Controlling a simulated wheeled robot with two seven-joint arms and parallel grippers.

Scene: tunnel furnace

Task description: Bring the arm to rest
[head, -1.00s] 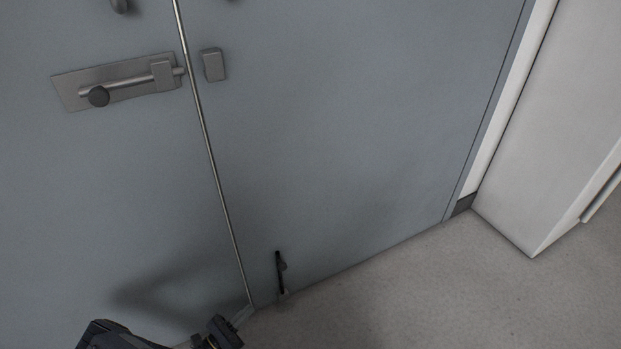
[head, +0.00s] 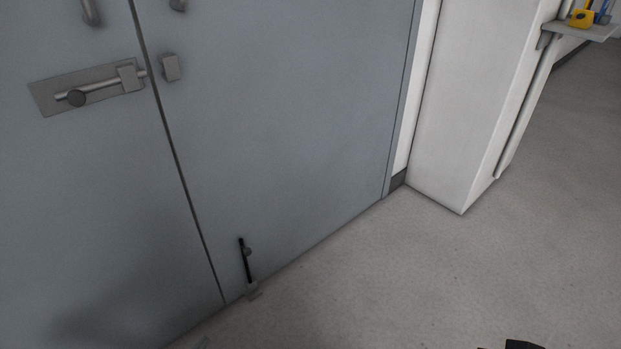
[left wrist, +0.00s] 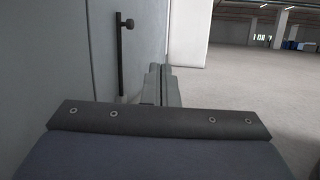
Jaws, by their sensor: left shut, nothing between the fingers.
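My left gripper shows in the left wrist view (left wrist: 160,85), its two grey fingers together with nothing between them. It is in front of the grey door, with open floor to its right. In the head view only a dark bit of it (head: 525,344) shows at the bottom edge, right of centre; the rest is cut off. My right gripper is in neither view.
A grey double door (head: 290,110) fills the left and middle. It carries a horizontal slide bolt (head: 95,85) and a low vertical bolt (head: 246,268). A white pillar (head: 465,100) and a shelf with a yellow item (head: 582,18) stand right. Floor (head: 400,280) is clear.

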